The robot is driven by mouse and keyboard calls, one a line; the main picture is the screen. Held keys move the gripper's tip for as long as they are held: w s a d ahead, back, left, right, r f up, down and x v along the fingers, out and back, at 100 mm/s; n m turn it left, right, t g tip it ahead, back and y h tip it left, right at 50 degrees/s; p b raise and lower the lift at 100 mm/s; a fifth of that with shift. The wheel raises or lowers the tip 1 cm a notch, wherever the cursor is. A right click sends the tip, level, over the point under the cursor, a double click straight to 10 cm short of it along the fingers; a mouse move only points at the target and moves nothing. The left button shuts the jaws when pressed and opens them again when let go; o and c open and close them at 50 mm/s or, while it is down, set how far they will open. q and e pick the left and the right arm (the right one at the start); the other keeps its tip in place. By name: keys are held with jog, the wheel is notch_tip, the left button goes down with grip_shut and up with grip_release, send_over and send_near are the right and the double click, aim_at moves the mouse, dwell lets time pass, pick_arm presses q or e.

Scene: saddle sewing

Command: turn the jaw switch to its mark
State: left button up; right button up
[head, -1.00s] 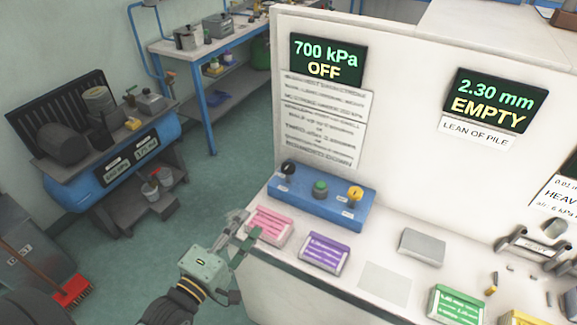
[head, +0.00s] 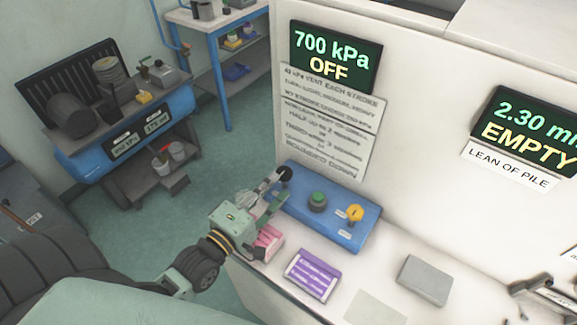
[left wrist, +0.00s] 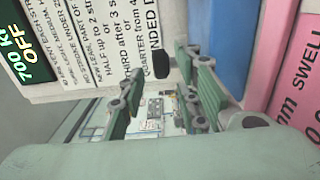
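A blue control box (head: 330,222) stands on the white bench below the sign. It carries a black-knobbed switch (head: 285,173) at its left end, a green button (head: 317,201) in the middle and a yellow knob (head: 355,214) at the right. Its labels are too small to read, so I cannot tell which is the jaw switch. My left gripper (head: 274,190) is at the box's left end, close to the black knob. In the left wrist view its fingers (left wrist: 158,82) are apart and empty, with the black knob (left wrist: 160,62) beyond the tips. Contact is not clear.
A pink box (head: 266,243) lies under my left gripper, in front of the blue box. A purple box (head: 313,274) and a grey block (head: 425,280) lie to the right. The display (head: 333,58) reads 700 kPa OFF. The wall panel rises behind the control box.

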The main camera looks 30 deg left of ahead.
aim_at(284, 171)
pick_arm(q)
jog(key=w, duration=0.2)
jog(key=w+p, duration=0.1)
jog(key=shift+w+d+r, duration=0.2)
jog(key=shift+d+r, duration=0.05)
jog(key=shift+w+d+f, duration=0.15)
jog(key=shift+w, duration=1.05)
grip_shut()
pick_arm(e)
jog(key=shift+s+r, duration=0.9)
jog(key=shift+s, duration=0.05)
